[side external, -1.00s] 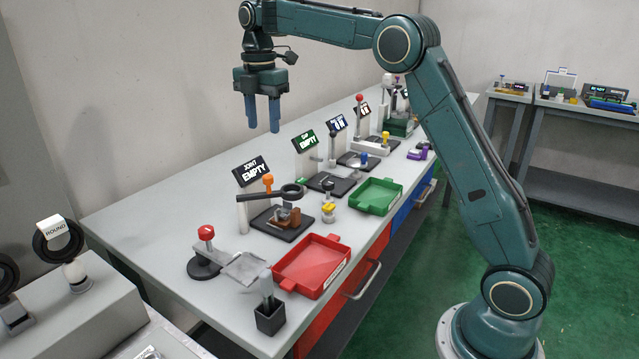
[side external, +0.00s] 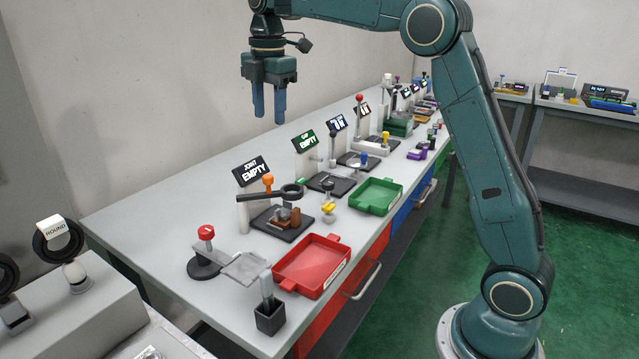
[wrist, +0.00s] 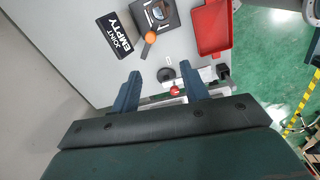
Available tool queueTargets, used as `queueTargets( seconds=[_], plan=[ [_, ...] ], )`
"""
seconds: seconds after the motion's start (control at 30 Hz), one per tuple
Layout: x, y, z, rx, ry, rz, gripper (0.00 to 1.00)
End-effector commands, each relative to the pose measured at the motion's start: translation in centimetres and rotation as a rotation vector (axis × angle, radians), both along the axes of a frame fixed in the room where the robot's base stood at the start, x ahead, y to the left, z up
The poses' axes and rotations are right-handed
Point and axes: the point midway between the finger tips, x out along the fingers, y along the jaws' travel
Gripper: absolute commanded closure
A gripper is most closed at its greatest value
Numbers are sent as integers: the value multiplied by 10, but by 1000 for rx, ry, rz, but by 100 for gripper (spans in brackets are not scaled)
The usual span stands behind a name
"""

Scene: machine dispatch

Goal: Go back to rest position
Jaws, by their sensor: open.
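My gripper (side external: 269,103) hangs pointing down, high above the back part of the long bench (side external: 150,221) in the side view. Its two blue fingers are apart with nothing between them. In the wrist view my gripper (wrist: 160,88) is also open and empty, with the bench far below it. The joint station's sign (side external: 252,171), reading "JOINT EMPTY", stands on the bench below and left of the gripper. No object touches the fingers.
A red tray (side external: 312,266) and a green tray (side external: 376,196) lie along the bench's front. A red-knobbed press (side external: 205,249) and a dark cup (side external: 270,316) stand at the near end. Several stations line the back. The air around the gripper is clear.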

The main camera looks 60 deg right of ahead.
Motion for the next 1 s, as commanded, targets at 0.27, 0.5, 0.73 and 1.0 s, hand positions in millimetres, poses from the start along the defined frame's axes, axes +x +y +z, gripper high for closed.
queueTargets(
  seconds=[0.27,0.5,0.73,1.0],
  plan=[
    [-53,18,22,14,-80,-242,55],
    [-102,31,28,46,-147,-457,55],
    [-152,42,24,94,-208,-662,55],
    [-210,53,7,167,-272,-899,55]
  ],
)
